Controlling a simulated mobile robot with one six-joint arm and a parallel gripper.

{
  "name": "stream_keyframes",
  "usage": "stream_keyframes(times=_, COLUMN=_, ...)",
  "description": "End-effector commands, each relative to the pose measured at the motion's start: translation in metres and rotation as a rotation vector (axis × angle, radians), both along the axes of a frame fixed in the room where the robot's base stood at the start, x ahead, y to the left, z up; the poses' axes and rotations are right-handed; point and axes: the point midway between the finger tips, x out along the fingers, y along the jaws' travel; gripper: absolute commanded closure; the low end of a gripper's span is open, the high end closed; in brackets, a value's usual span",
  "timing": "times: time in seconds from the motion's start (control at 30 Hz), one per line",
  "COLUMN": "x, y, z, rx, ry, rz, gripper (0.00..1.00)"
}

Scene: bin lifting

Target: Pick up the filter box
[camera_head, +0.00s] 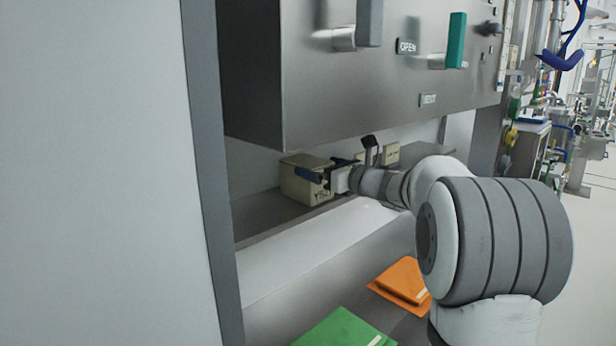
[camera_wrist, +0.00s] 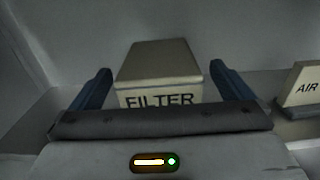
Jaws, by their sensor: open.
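The filter box (camera_head: 300,184) is a beige box on the shelf under the steel cabinet in the head view. In the wrist view the filter box (camera_wrist: 160,72) shows its top and a front face with the word FILTER, partly hidden by my gripper's body. My gripper (camera_head: 328,170) is at the front of the box. In the wrist view its two blue-grey fingers (camera_wrist: 160,84) are open, one on each side of the box. A gap shows at the right finger; I cannot tell whether either finger touches the box.
A box marked AIR (camera_wrist: 302,86) stands to the right on the shelf. The steel cabinet (camera_head: 340,95) hangs low above the shelf. An orange item (camera_head: 402,280) and a green item (camera_head: 345,330) lie below, in front of the shelf.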

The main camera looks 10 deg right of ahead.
Motion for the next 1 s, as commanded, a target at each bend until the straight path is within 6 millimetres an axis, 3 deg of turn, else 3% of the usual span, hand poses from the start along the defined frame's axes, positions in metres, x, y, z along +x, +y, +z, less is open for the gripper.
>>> stream_keyframes(times=0.2, x=0.027, y=0.02, z=-0.001, rx=0.0, ry=0.001, rz=0.002, gripper=0.0)
stream_keyframes(times=0.47, x=0.031, y=0.021, z=-0.003, rx=-0.001, ry=0.0, rz=-0.001, gripper=0.0)
stream_keyframes(times=1.0, x=0.031, y=0.02, z=-0.003, rx=-0.001, ry=0.0, rz=-0.002, gripper=0.43)
